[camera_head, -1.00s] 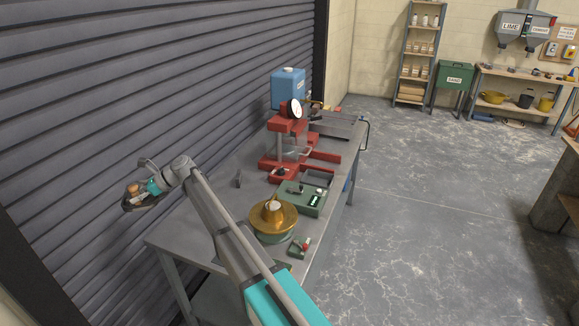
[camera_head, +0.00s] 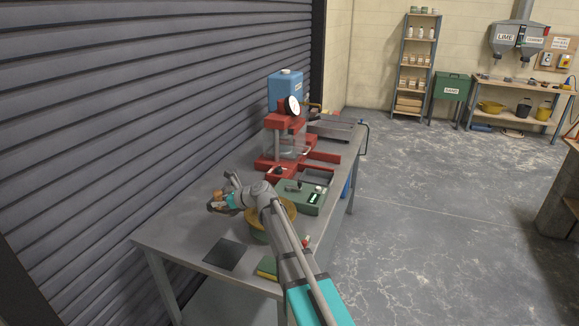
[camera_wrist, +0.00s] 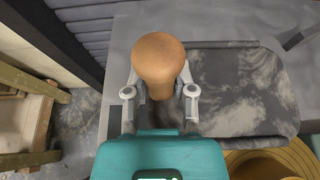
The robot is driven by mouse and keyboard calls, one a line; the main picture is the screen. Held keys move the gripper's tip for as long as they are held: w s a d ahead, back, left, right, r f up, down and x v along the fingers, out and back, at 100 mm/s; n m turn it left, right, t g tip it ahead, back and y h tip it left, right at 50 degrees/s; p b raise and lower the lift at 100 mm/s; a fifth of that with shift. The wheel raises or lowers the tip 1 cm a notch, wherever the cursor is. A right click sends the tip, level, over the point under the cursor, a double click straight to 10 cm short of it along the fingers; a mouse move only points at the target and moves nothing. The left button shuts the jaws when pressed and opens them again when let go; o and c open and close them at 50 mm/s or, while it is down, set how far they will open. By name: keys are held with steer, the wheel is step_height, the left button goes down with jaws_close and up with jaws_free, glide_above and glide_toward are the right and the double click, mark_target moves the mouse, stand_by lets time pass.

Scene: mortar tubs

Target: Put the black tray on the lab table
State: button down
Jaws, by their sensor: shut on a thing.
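In the head view my gripper (camera_head: 220,203) is above the near part of the grey lab table (camera_head: 180,232).
A dark square plate (camera_head: 226,253) lies flat near the table's front edge. A gold bowl (camera_head: 285,212) stands by my arm. A green box (camera_head: 305,197), a red press (camera_head: 283,150) and a blue container (camera_head: 286,90) stand farther back. The near-left tabletop is clear.

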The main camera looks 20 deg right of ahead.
stand_by(0.5)
steer(key=w+a+f+b, duration=0.1)
steer(key=a+f+b, duration=0.2)
steer(key=a, duration=0.1)
steer(key=w+a+f+b, duration=0.1)
steer(key=a+f+b, duration=0.2)
steer(key=a, duration=0.1)
steer(key=w+a+f+b, duration=0.2)
steer(key=a+f+b, duration=0.1)
steer(key=a, duration=0.1)
steer(key=shift+a, duration=0.25)
steer(key=shift+w+a+f+b, duration=0.1)
steer(key=shift+a+f+b, duration=0.35)
steer(key=shift+f+b, duration=1.55)
steer(key=shift+b, duration=0.05)
